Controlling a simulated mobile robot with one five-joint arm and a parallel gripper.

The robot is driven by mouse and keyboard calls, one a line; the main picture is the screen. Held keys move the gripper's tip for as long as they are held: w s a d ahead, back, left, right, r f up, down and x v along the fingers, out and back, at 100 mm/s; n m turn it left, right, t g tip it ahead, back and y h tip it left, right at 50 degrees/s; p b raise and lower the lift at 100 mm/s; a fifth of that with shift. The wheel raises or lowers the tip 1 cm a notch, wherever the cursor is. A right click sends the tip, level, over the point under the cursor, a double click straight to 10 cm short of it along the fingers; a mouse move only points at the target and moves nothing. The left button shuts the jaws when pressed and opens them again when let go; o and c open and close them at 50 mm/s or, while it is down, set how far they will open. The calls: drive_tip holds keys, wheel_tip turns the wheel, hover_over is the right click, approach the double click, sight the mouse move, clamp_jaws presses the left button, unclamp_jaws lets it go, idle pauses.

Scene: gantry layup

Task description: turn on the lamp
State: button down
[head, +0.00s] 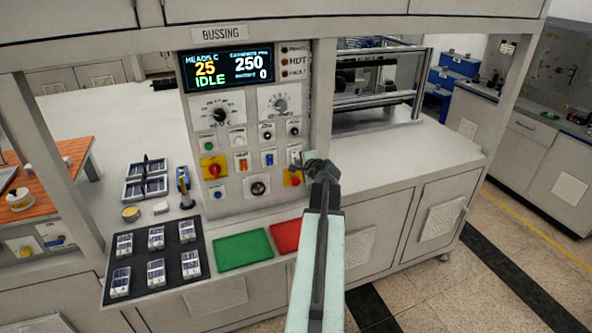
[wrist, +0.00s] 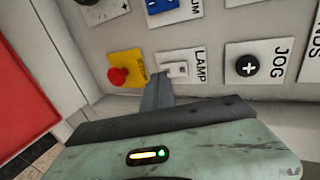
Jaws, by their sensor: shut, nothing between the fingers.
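The lamp switch (wrist: 178,69) is a small white rocker on a white plate marked LAMP in the wrist view, on the sloped grey panel. In the head view its plate (head: 293,152) is small and partly beside my gripper. My gripper (head: 314,163) is shut and empty, just right of the panel's lower right controls. In the wrist view my closed fingertips (wrist: 163,73) are right at the lower left edge of the lamp plate. I cannot tell whether they touch it or the switch's position.
A red push button on a yellow plate (wrist: 118,75) is close beside the fingers, and a black JOG knob (wrist: 247,66) is on the other side. The panel (head: 226,200) holds several other switches and a display (head: 227,68). Green (head: 243,250) and red (head: 286,236) mats lie below.

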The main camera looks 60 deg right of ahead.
drive_tip(key=shift+w+d, duration=0.55)
drive_tip(key=shift+w, duration=0.05)
drive_tip(key=shift+w+f, duration=0.15)
drive_tip(key=shift+w, duration=0.1)
drive_tip(key=shift+d, duration=0.1)
drive_tip(key=shift+r+p, duration=0.75)
drive_tip(key=shift+r, duration=0.15)
drive_tip(key=shift+f, duration=0.1)
